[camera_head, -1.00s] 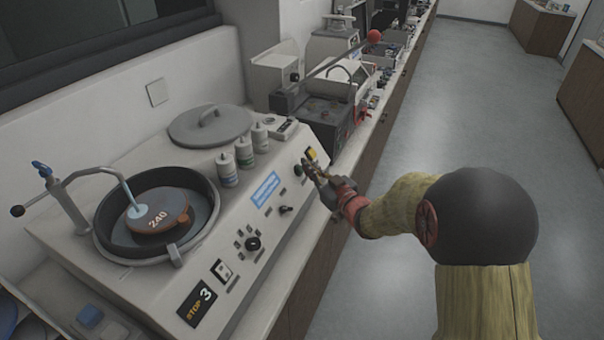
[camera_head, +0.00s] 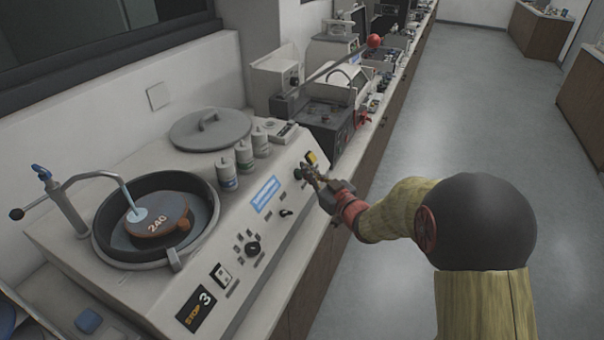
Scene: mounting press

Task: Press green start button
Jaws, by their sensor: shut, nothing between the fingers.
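A round dark button (camera_head: 297,174), with a greenish tint in the earlier frame, sits on the sloped front panel of the grey machine (camera_head: 235,222), near the panel's far right end. A small yellow square part (camera_head: 311,157) is just beyond it. My gripper (camera_head: 307,169) is shut and empty. Its fingertips are at the panel beside the round button and overlap the area around it in the picture. I cannot tell whether they touch it. No start label is readable.
Bottles (camera_head: 243,157) stand behind the panel. A dark press (camera_head: 326,122) with a red-ball lever stands beyond. The floor (camera_head: 480,120) at right is clear.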

